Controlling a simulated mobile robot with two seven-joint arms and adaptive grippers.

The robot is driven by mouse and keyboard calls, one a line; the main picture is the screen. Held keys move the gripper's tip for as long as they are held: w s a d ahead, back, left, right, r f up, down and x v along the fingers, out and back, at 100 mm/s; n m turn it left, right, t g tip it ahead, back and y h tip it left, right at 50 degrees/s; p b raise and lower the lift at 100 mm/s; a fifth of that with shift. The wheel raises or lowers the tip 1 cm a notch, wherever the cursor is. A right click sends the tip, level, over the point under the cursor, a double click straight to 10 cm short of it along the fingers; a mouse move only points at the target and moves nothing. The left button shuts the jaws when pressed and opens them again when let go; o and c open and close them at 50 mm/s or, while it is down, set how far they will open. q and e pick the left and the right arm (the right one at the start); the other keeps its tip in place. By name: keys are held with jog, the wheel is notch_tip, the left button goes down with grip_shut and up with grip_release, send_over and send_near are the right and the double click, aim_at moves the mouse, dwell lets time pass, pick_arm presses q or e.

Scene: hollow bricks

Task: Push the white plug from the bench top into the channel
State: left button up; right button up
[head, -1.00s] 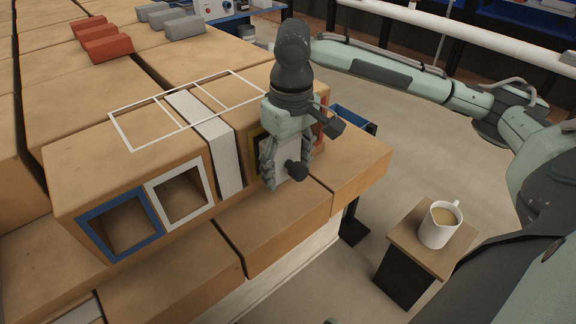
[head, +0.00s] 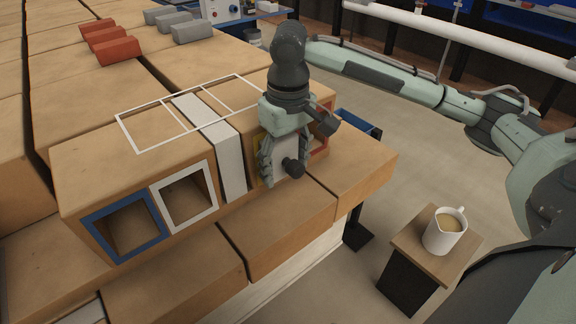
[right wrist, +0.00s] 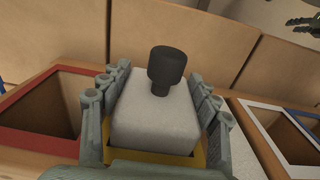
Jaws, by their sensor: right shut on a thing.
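The white plug (head: 284,152) has a black knob (head: 293,167) on its outer face. My right gripper (head: 283,172) is shut on the plug, with fingers on both sides of it. The plug is at the yellow-framed channel opening (head: 259,168) in the front of the brick row. In the right wrist view the plug (right wrist: 157,118) lies between the fingers, with part of the yellow frame (right wrist: 190,160) showing beside it. How deep it sits is hard to tell. A dark gripper-like part (right wrist: 302,25), perhaps my left gripper, shows at the top right corner of that view.
Blue-framed (head: 88,232) and white-framed (head: 157,207) openings lie to the left, and a red-framed opening (head: 326,143) to the right. A white outline (head: 140,150) lies on top of the row. A mug (head: 443,236) stands on a small stand at lower right.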

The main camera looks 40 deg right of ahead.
jog(key=shift+w, duration=0.55)
jog(key=shift+w, duration=0.3)
jog(key=shift+w, duration=0.1)
jog(key=o, duration=1.4)
jog(key=shift+w, duration=0.1)
jog(key=shift+c, duration=0.2)
jog(key=r, duration=1.2)
jog(key=shift+s, duration=0.4)
jog(key=shift+c, duration=0.4)
